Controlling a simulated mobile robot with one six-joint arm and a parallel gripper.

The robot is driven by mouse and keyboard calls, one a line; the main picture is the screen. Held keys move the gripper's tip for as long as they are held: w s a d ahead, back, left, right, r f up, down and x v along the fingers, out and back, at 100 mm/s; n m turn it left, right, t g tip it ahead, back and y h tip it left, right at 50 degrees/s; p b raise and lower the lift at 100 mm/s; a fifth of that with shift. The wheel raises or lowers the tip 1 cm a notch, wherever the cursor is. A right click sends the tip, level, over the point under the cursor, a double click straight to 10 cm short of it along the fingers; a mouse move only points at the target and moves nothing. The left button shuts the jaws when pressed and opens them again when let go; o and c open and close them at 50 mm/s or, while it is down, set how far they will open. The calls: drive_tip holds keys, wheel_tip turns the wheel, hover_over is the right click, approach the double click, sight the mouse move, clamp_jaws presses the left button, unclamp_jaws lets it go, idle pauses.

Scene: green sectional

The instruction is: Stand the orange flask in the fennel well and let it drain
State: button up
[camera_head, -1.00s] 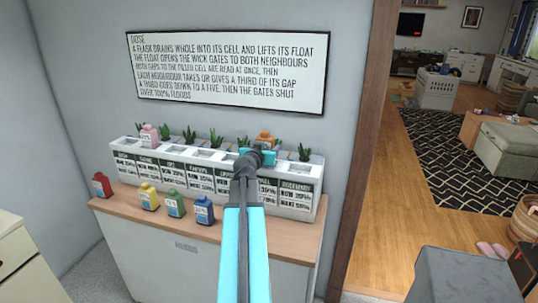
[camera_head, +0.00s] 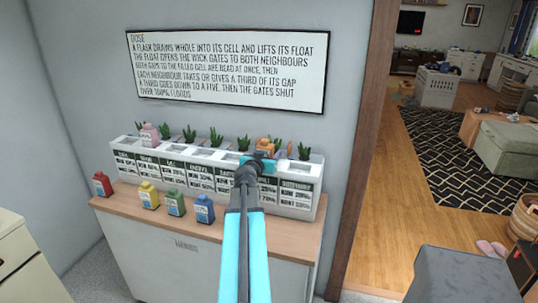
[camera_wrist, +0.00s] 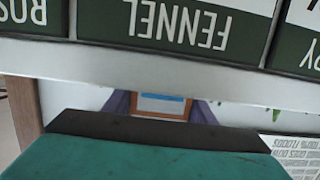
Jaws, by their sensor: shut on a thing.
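The orange flask (camera_head: 265,145) is in my gripper (camera_head: 262,160) at the right part of the long white planter (camera_head: 125,148). My gripper is shut on it, and the arm covers its lower part. I cannot tell whether its base is inside a well or just above one. The wrist view shows the FENNEL label (camera_wrist: 177,22) upside down on the planter's front, close by, with a label starting "ROS" (camera_wrist: 25,12) beside it. The dark and teal gripper part (camera_wrist: 150,150) fills the bottom there. The flask and well opening are hidden in the wrist view.
A pink flask (camera_head: 149,136) stands in a left well. Red (camera_head: 102,184), yellow (camera_head: 149,195), green (camera_head: 175,204) and blue (camera_head: 205,210) flasks stand on the wooden top (camera_head: 235,232) before the planter. Plants rise behind the wells. A sign (camera_head: 228,72) hangs above.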

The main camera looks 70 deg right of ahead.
drive_tip(key=shift+a+f+b, duration=0.1)
drive_tip(key=shift+f+b, duration=0.45)
drive_tip(key=shift+b, duration=0.05)
drive_tip(key=o, duration=1.2)
drive_tip(key=shift+f, duration=0.1)
drive_tip(key=shift+r+p, duration=0.3)
drive_tip(key=shift+p, duration=0.2)
drive_tip(key=shift+r+p, duration=0.15)
drive_tip(key=shift+p, duration=0.15)
drive_tip(key=a+b, duration=0.1)
drive_tip(key=a, duration=0.1)
drive_tip(key=a+r+b, duration=0.1)
drive_tip(key=a, duration=0.2)
drive_tip(key=a+r+b, duration=0.1)
drive_tip(key=a+b, duration=0.1)
drive_tip(key=a, duration=0.1)
drive_tip(key=shift+s+r, duration=0.1)
drive_tip(key=shift+a, duration=0.1)
drive_tip(key=a+b, duration=0.1)
drive_tip(key=b, duration=0.6)
drive_tip(key=shift+s+a+r+b, duration=0.15)
drive_tip(key=shift+s+r+b, duration=0.05)
drive_tip(key=shift+b, duration=0.15)
